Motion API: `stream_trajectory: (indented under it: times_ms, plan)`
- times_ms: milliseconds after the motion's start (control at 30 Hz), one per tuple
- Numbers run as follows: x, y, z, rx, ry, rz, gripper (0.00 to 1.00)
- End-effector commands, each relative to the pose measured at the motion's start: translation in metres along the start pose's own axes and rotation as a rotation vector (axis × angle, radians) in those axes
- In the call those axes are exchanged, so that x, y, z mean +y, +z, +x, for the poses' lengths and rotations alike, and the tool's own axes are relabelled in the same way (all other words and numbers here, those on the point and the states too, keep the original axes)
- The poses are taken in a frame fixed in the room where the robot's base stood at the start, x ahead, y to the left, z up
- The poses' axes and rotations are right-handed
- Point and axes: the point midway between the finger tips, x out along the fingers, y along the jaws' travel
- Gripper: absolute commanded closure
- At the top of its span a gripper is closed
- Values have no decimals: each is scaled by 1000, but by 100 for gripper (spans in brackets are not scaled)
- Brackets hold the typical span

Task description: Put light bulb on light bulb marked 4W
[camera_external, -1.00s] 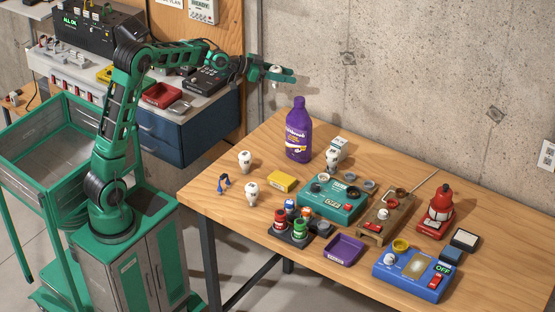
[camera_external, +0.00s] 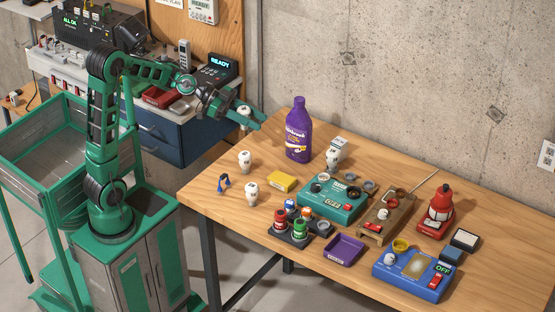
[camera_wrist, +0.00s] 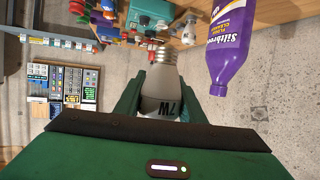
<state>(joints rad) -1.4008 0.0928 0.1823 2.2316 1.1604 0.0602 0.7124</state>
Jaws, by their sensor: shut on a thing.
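My gripper (camera_external: 252,117) is shut on a white light bulb (camera_external: 244,111), held in the air near the table's back left edge. In the wrist view the held bulb (camera_wrist: 160,92) sits between the two green fingers, with its metal screw base outward and an upside-down 7W mark. Two white bulbs stand on the table at the left, one farther back (camera_external: 245,162) and one nearer (camera_external: 251,194). Another white bulb (camera_external: 333,159) stands right of the purple bottle, with a small white box-like thing at its top. The marks on these standing bulbs are too small to read.
A tall purple bottle (camera_external: 298,132) stands near my gripper. A yellow box (camera_external: 282,182), a teal device (camera_external: 334,202), a purple tray (camera_external: 345,249) and a blue device (camera_external: 413,274) crowd the table. Bare wood (camera_external: 215,177) shows at the left.

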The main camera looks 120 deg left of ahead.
Motion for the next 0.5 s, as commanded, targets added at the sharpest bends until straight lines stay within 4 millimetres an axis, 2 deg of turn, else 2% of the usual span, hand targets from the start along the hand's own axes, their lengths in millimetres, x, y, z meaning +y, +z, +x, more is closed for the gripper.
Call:
stream_trajectory:
  times_ms: [300,500]
  plan:
    - [0,41,15,-2,1,-5,87]
    - [0,59,22,-1,1,-3,87]
